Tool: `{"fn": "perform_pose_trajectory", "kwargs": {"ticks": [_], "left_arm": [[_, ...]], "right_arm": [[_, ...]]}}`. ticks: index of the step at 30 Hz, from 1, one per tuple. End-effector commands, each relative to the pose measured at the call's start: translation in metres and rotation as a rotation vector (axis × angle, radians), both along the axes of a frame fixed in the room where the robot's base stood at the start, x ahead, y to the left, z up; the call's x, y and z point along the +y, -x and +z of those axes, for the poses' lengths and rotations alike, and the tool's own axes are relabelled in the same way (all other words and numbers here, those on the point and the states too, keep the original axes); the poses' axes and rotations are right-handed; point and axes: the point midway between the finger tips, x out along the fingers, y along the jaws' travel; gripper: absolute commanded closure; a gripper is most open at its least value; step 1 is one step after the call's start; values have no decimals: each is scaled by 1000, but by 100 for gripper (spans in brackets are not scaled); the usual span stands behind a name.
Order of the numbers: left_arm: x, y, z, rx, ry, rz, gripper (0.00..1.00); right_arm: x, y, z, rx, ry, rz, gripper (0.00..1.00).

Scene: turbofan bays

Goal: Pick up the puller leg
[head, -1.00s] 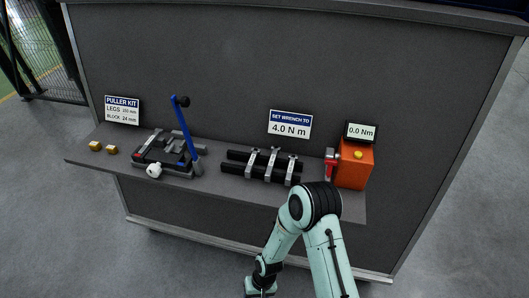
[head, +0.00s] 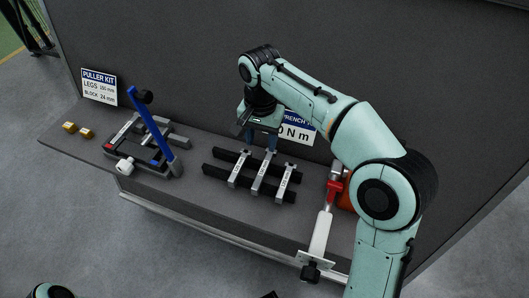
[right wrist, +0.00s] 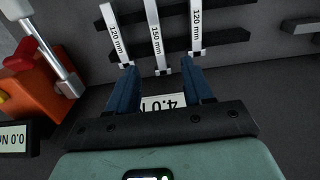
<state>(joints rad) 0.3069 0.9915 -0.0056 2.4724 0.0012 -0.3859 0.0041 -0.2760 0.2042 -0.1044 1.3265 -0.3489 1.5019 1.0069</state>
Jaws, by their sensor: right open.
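Three silver puller legs lie side by side across two black bars. In the head view they are the left leg (head: 239,169), the middle leg (head: 263,172) and the right leg (head: 288,180). In the right wrist view the middle leg (right wrist: 155,32) reads 150 mm; the outer legs (right wrist: 114,32) (right wrist: 196,28) read 120 mm. My right gripper (head: 262,143) is above the far ends of the legs, open and empty. In the right wrist view its blue fingers (right wrist: 161,75) stand either side of the middle leg's end, apart from it. My left gripper is out of view.
The puller kit sign (head: 99,87) gives leg and block sizes. A grey fixture with a blue lever (head: 152,131) and two brass blocks (head: 78,130) are at left. A red-collared silver tool (head: 321,231) overhangs the front edge beside the orange box (right wrist: 36,78). My arm partly hides the wrench sign (head: 298,129).

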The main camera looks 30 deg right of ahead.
Motion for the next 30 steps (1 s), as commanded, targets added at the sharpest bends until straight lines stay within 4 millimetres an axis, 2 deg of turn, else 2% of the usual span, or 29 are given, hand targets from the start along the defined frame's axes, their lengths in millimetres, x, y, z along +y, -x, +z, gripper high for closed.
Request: {"fn": "perform_pose_trajectory", "kwargs": {"ticks": [2, 4, 12, 20, 30], "left_arm": [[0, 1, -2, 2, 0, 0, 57], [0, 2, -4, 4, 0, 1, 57], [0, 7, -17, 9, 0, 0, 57], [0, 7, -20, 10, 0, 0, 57], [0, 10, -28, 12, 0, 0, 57]], "right_arm": [[-1, 2, 0, 0, 1, -7, 49], [-1, 3, -8, 3, 3, -9, 49], [-2, 3, -60, 4, 3, -8, 49], [-1, 2, -81, 2, 1, -7, 49], [-4, 3, -126, 2, 2, -8, 49]]}}
